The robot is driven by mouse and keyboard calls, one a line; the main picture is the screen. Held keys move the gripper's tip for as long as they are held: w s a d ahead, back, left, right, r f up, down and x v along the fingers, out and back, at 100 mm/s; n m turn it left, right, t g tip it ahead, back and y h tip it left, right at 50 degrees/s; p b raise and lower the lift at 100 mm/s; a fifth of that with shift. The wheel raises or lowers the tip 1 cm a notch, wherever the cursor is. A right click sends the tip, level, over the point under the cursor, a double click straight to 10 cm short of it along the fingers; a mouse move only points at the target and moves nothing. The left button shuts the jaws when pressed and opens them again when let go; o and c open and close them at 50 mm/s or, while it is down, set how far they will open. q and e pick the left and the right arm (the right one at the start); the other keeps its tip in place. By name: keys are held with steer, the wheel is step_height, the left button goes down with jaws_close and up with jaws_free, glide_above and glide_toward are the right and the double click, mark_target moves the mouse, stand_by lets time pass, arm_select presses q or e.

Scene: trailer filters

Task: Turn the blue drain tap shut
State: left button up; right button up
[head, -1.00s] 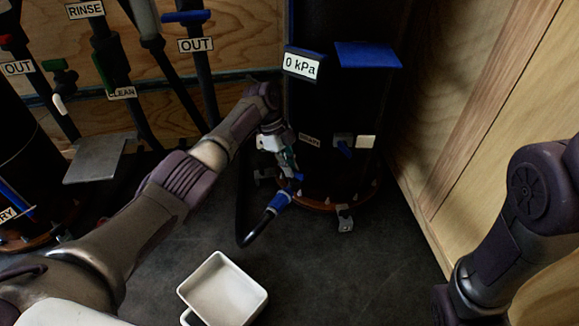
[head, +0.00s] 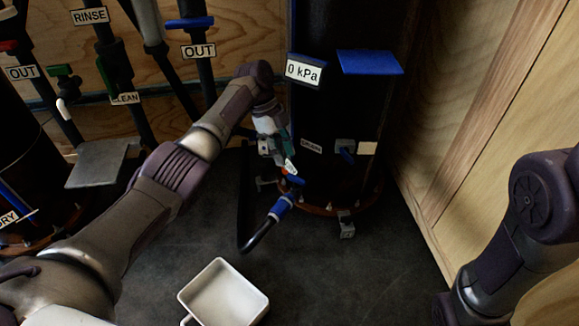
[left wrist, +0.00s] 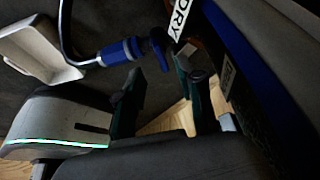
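The blue drain tap lever (head: 293,179) is low on the front of the dark tank, above the hose's blue connector (head: 281,207). In the left wrist view the blue lever (left wrist: 137,88) hangs beside one fingertip. My left gripper (head: 284,163) is at the tank's base, just above the lever. The left wrist view shows its two fingers (left wrist: 158,92) apart, with nothing visible held between them. Whether a finger touches the lever is unclear. My right arm shows at the right of the head view, but its gripper is out of view.
A white tray (head: 224,294) is on the floor in front. A black hose (head: 258,238) curves below the tap. A wooden wall (head: 480,130) closes the right side.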

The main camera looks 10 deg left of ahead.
arm_select(q)
steer(key=v, duration=0.5)
steer(key=shift+r, duration=0.1)
